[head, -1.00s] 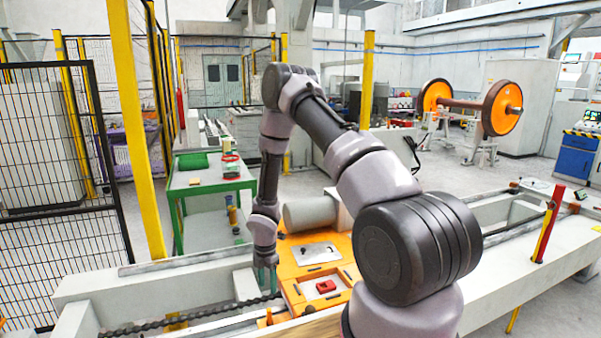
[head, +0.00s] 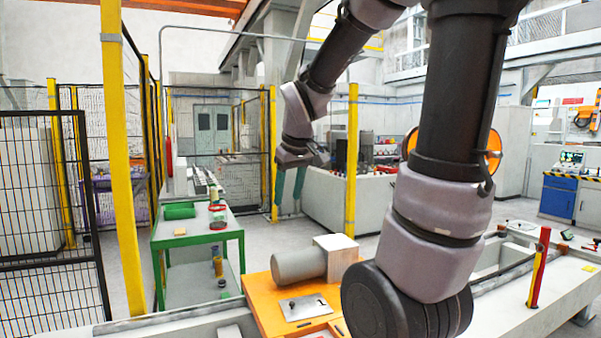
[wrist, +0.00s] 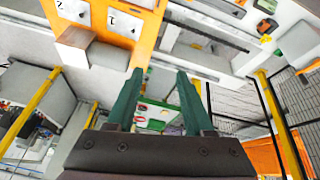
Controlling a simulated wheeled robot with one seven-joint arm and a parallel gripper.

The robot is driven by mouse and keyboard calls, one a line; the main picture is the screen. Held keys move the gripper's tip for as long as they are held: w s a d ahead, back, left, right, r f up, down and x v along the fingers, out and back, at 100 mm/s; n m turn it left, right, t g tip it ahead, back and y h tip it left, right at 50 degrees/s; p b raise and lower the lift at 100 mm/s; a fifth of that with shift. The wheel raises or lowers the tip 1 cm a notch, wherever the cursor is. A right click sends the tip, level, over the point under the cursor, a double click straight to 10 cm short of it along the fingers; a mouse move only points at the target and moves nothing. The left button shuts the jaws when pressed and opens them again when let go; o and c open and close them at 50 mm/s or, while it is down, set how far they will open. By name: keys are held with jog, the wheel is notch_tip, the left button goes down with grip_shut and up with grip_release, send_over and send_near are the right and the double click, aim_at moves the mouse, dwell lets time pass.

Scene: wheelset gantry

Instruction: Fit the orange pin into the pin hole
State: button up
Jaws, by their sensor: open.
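My gripper (head: 287,197) is open and empty, raised high with its green fingers pointing down, left of the upper arm. Its two fingers (wrist: 160,85) also show in the wrist view with nothing between them. The orange fixture table (head: 262,300) is at the bottom of the head view, well below the gripper. It bears a grey plate (head: 317,306) with a dark mark; I cannot tell whether this is the pin hole. The table's orange top (wrist: 112,40) shows at the top left of the wrist view. I cannot make out the orange pin in either current view.
A grey cylinder with a pale block (head: 300,265) lies on the fixture table. A green table (head: 197,239) with small items stands to the left. A yellow post (head: 120,150) and black mesh fence (head: 50,200) are at left. A red and yellow post (head: 539,267) stands at right.

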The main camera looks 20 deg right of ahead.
jog(key=s+a+r+m+t+y, duration=0.2)
jog(key=s+r+m, duration=0.4)
jog(key=s, duration=0.6)
jog(key=shift+r+m, duration=0.3)
jog(key=shift+r, duration=0.1)
jog(key=shift+s, duration=0.1)
